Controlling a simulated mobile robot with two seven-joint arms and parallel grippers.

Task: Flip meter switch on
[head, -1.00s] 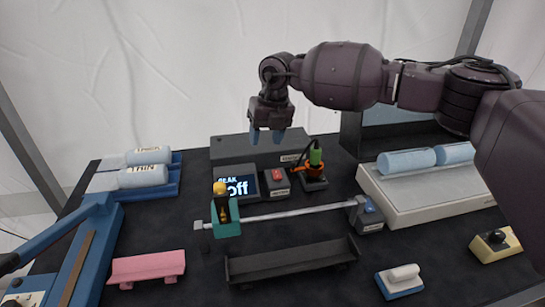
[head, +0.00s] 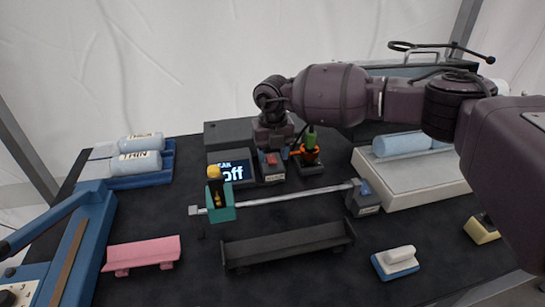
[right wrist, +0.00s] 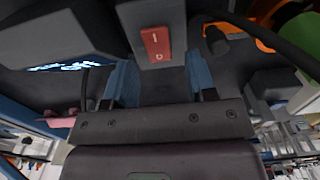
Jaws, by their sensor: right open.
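In the right wrist view the red rocker (right wrist: 156,44), marked I and O, faces the camera between my fingers. My right gripper (head: 276,153) is open, with blue fingertips (right wrist: 160,80) either side of the switch box; I cannot tell whether they touch it. The gripper partly hides the box in the head view. My left gripper is not in view.
A green plug with an orange-ringed socket (head: 308,152) stands close right of the switch. A metal rail with a teal slider (head: 221,208) runs in front. A long dark tray (head: 290,246) lies nearer. A grey box (head: 229,134) stands behind.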

